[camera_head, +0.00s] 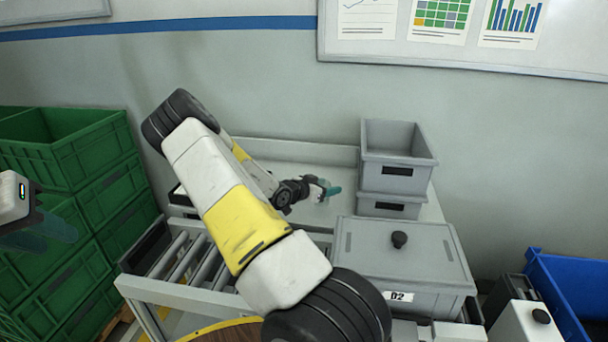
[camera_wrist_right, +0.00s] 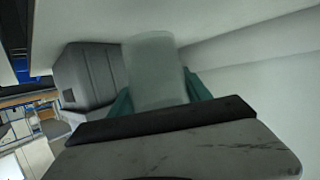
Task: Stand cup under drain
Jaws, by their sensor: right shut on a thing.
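My right gripper (camera_head: 327,190) is at the end of the arm that crosses the middle of the head view, over the back of the light worktop. Its teal fingers are shut on a pale translucent cup (camera_wrist_right: 155,70), which fills the space between them in the right wrist view. The cup (camera_head: 318,187) is small and partly hidden by the gripper in the head view. My left gripper (camera_head: 48,236) is at the left edge; its teal fingers look apart, with nothing seen between them. I cannot make out a drain in either view.
Two stacked grey bins (camera_head: 398,172) stand right of my right gripper. A lidded grey box (camera_head: 365,255) marked D2, with a black knob, is nearer. Green crates (camera_head: 65,150) are stacked at left by a roller conveyor (camera_head: 185,255). A blue bin (camera_head: 560,290) is at right.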

